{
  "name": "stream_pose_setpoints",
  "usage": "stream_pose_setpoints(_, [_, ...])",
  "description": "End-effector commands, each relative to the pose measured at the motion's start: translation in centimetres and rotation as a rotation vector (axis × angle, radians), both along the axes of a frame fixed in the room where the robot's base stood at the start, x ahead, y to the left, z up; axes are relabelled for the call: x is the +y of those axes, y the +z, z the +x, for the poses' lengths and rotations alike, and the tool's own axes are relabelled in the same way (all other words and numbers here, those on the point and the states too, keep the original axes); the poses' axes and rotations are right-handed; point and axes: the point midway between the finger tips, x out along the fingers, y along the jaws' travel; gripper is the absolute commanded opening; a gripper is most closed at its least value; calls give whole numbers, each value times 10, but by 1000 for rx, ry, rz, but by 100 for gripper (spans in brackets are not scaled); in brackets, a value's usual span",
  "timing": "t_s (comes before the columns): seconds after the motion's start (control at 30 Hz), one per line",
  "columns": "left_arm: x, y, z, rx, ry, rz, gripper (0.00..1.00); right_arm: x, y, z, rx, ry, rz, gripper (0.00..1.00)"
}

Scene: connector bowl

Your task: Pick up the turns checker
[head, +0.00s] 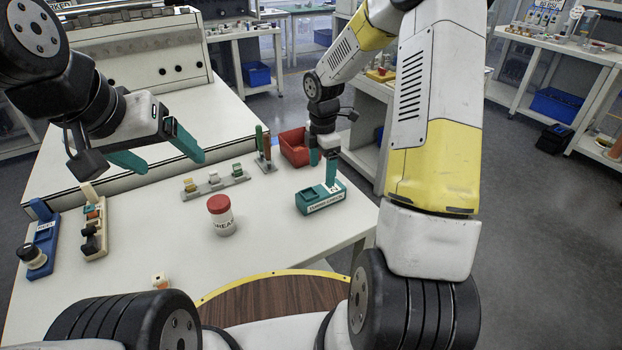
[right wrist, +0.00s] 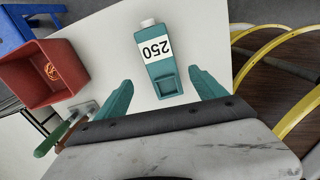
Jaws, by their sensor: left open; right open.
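The turns checker, as I take it, is a teal box (head: 310,203) with a white label strip, lying at the right of the white table. In the right wrist view the teal box (right wrist: 162,72) shows a white label reading 250, a pale end and an open recess. My right gripper (head: 323,170) is open and points down at the box, close above it. In the right wrist view its teal fingers (right wrist: 160,79) stand apart on either side of the box, with a gap on both sides. My left gripper (head: 174,165) is open and empty, above the table's left part.
A red bin (head: 294,147) stands behind the box, with green- and red-handled tools (head: 264,150) beside it. A red-lidded grease jar (head: 221,214), a grey connector strip (head: 215,183), a blue holder (head: 42,240) and a beige holder (head: 95,228) are on the table. The front middle is mostly clear.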

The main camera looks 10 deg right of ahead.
Motion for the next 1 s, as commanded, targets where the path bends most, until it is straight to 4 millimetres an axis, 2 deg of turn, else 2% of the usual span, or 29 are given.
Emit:
stream_pose_setpoints(0.03, [0,0,0,0,0,0,80,1,-10,2,12,33,4,80])
stream_pose_setpoints(0.2, [0,0,0,0,0,0,80,2,-30,6,23,89,9,80])
stream_pose_setpoints(0.7, [0,0,0,0,0,0,80,2,-94,0,23,89,8,80])
stream_pose_setpoints(1.0, [0,0,0,0,0,0,80,2,-99,1,20,86,9,80])
